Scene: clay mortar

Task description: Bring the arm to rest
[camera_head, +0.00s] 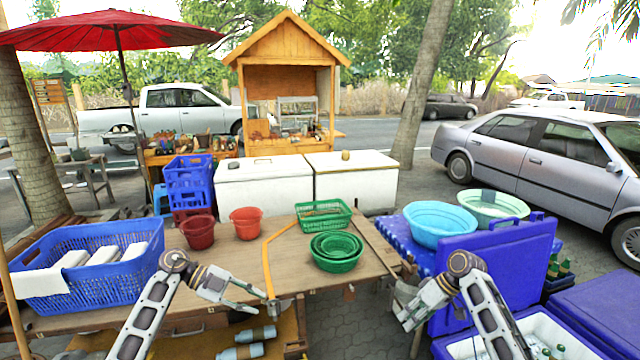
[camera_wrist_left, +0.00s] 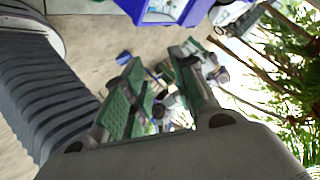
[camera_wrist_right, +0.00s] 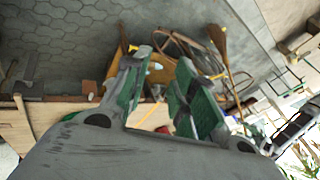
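My left gripper (camera_head: 258,303) is over the front edge of the wooden table in the head view, pointing right. Its green-padded fingers stand apart with nothing between them in the left wrist view (camera_wrist_left: 158,85). My right gripper (camera_head: 404,320) hangs in front of the gap between the wooden table and the blue cooler, pointing left and down. Its fingers are also apart and empty in the right wrist view (camera_wrist_right: 160,80). Both arms are bent at the bottom of the head view, and neither gripper holds anything.
The wooden table (camera_head: 222,262) carries a blue basket (camera_head: 120,285), red buckets (camera_head: 246,222) and green baskets (camera_head: 336,262). Blue and pale green basins (camera_head: 440,222) stand at right, behind an upright blue cooler lid (camera_head: 495,270). An open cooler (camera_head: 540,318) is below. Paving shows between table and cooler.

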